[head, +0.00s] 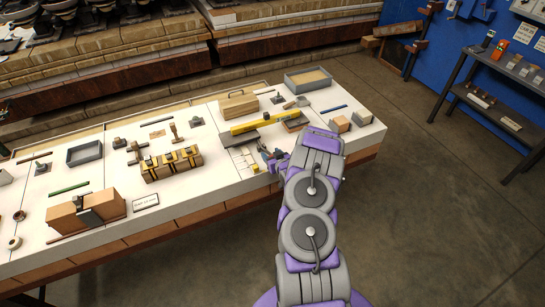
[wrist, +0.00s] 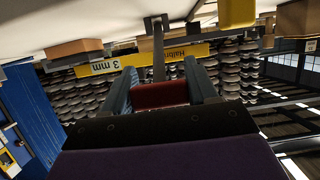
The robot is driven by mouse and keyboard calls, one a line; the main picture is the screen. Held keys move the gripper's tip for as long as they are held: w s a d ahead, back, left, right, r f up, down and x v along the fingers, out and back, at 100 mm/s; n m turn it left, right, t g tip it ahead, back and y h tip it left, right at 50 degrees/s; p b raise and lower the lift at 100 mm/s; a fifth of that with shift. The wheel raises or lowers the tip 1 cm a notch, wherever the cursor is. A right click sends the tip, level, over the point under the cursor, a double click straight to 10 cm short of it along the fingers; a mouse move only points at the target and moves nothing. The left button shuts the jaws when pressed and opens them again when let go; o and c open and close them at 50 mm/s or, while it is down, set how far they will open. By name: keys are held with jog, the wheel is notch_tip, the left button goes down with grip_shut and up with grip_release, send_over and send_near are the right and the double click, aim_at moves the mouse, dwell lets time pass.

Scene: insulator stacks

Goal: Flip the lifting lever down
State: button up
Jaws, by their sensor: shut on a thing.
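My gripper (head: 272,159) is at the front edge of the white table, to the right of its middle. In the wrist view, its two blue-grey fingers (wrist: 160,88) stand on either side of a red piece (wrist: 160,96). A grey upright bar (wrist: 158,48) runs from the red piece to the table surface, which is at the top of this upside-down picture. I take the bar and red piece to be the lifting lever with its grip. The fingers are shut on it. In the head view the lever is too small to make out beside the gripper.
A yellow bar (head: 264,122) lies just behind my gripper. Yellow-black blocks (head: 170,164), a wooden box (head: 237,104) and a grey tray (head: 307,80) stand on the table (head: 220,178). Open floor (head: 420,210) lies to the right, before a dark shelf (head: 495,82).

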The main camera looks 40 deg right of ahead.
jog(key=shift+w+d+r+g+p, duration=0.15)
jog(key=shift+w+r+g, duration=0.1)
jog(key=shift+r, duration=0.2)
jog(key=shift+w+d+r+g+p, duration=0.1)
jog(key=shift+w+r+g+p, duration=0.1)
jog(key=shift+r, duration=0.2)
jog(key=shift+w+r, duration=0.45)
jog(key=shift+r, duration=0.05)
jog(key=o, duration=1.2)
jog(key=shift+c, duration=0.2)
jog(key=shift+o, duration=1.3)
jog(key=shift+d+f, duration=0.1)
jog(key=p+v, duration=0.2)
jog(key=v, duration=1.5)
jog(key=shift+s+d+p, duration=0.15)
jog(key=shift+s+p, duration=0.05)
jog(key=shift+p, duration=0.1)
jog(key=shift+f, duration=0.1)
